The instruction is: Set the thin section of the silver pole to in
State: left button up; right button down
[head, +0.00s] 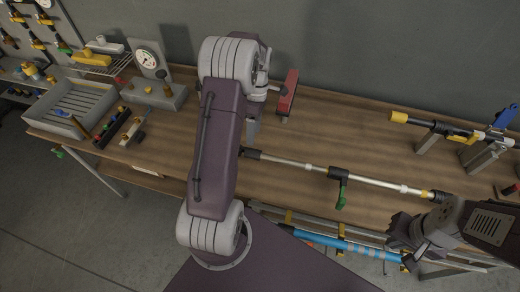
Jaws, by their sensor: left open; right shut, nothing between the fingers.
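The silver pole (390,184) lies across the workbench, with dark end pieces. A black clamp (339,173) with a green lever (342,195) hanging down sits around its middle. Silver tube shows on both sides of the clamp; I cannot tell which section is the thinner. My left gripper (253,128) is mostly hidden behind my own arm, near the pole's left end; it is open, and I cannot tell if it touches the pole. My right gripper (402,236) is shut and empty, at the bench's front edge, below and left of the pole's right end.
A red block-like object (288,92) stands behind the pole. A yellow-ended pole (440,128) rests on stands at the right. A gauge (147,60) and a grey tray (70,108) are at the left. A blue pole (335,242) lies below the bench.

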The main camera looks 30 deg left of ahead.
aim_at(254, 150)
pick_arm(q)
jog(key=shift+s+d+f, duration=0.1)
jog(key=shift+s+f, duration=0.15)
jog(key=shift+f, duration=0.1)
jog(key=x, duration=0.5)
jog(key=p+x, duration=0.1)
jog(key=x, duration=0.1)
jog(key=shift+w+d+f, duration=0.1)
jog(key=shift+w+f, duration=0.2)
jog(key=shift+f, duration=0.05)
jog(key=shift+s+f, duration=0.2)
jog(key=shift+f, duration=0.05)
jog(key=shift+w, duration=0.1)
grip_shut()
jog(key=shift+w, duration=0.1)
